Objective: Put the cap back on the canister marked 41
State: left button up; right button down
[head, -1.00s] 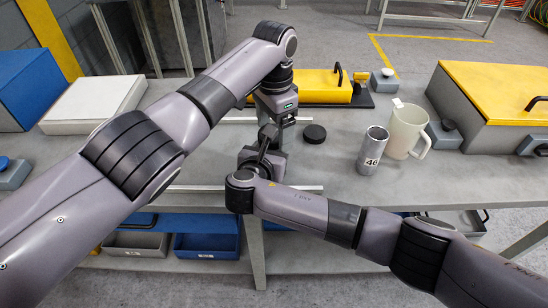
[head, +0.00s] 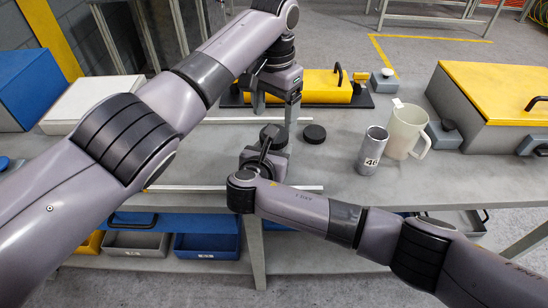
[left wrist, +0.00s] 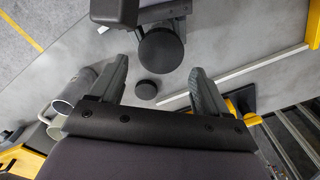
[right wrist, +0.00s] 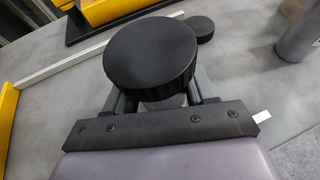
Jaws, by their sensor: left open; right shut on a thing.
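A black round cap (head: 271,131) sits at the fingers of my right gripper (head: 266,150). In the right wrist view the cap (right wrist: 152,58) lies in front of the fingers and covers what they grip, apparently a canister body under it. No number 41 shows in any view. My left gripper (head: 275,110) is open and empty, above and apart from this cap. In the left wrist view the cap (left wrist: 160,50) shows between the spread fingers, farther off. A second black cap (head: 314,133) lies flat on the table, just right of the held one.
A grey canister (head: 372,152) marked 46 stands open on the table (head: 335,180), with a cream jug (head: 405,130) beside it. A yellow box (head: 310,86) on a black base lies behind. A large yellow-lidded case (head: 490,100) stands right. Pale strips (head: 225,120) run along the table.

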pick_arm(q)
jog(key=n, duration=0.2)
jog(key=r+n, duration=0.1)
jog(key=n, duration=0.3)
jog(key=shift+r, duration=0.25)
jog(key=n, duration=0.3)
jog(key=r+n, duration=0.1)
jog(key=n, duration=0.2)
jog(key=shift+r, duration=0.15)
jog(key=shift+f, duration=4)
jog(key=shift+c, duration=0.3)
